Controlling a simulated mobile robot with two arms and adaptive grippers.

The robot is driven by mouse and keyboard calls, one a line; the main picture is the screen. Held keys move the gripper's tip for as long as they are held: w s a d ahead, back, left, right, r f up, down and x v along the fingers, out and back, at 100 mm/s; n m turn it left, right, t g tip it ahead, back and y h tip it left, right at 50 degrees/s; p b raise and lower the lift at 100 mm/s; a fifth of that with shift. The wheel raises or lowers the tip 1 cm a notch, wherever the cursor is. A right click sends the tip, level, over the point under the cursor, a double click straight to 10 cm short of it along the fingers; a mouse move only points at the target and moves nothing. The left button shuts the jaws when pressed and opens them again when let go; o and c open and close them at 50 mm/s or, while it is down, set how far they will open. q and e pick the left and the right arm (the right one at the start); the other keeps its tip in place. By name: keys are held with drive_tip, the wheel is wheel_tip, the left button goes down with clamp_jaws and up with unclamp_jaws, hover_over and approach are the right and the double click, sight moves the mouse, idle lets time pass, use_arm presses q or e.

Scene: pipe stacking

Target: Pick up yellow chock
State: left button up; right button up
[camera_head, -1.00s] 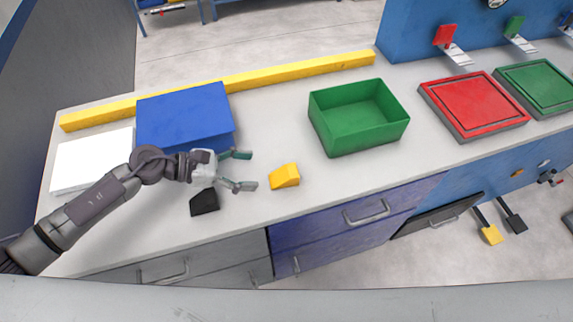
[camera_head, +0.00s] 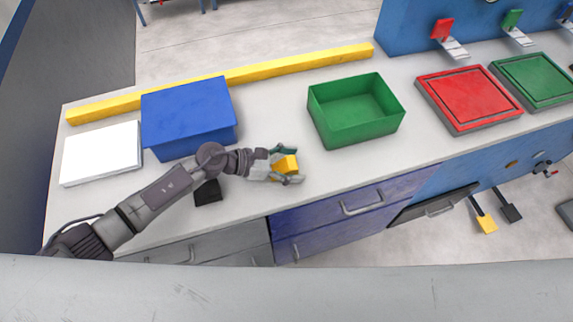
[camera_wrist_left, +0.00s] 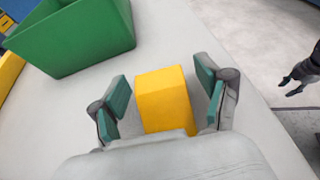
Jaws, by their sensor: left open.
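The yellow chock (camera_head: 287,164) rests on the grey worktop, left of and in front of the green bin. My left gripper (camera_head: 291,164) is open, with one finger on each side of the chock. In the left wrist view the yellow chock (camera_wrist_left: 164,98) stands between the green-padded fingers of the left gripper (camera_wrist_left: 165,104). A gap shows on both sides, so the fingers look apart from it. The chock's near end is hidden behind the gripper's body.
An open green bin (camera_head: 350,130) stands beyond the chock. A blue box (camera_head: 188,110) and a white slab (camera_head: 100,153) are at the left. A black chock (camera_head: 208,193) lies close under my left arm. A yellow bar (camera_head: 225,80) runs along the back edge.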

use_arm(q)
drive_tip(key=shift+a, duration=0.1)
drive_tip(key=shift+c, duration=1)
drive_tip(key=c, duration=1.1)
use_arm(e)
drive_tip(key=shift+s+d, duration=0.1)
drive_tip(key=shift+s, duration=0.25)
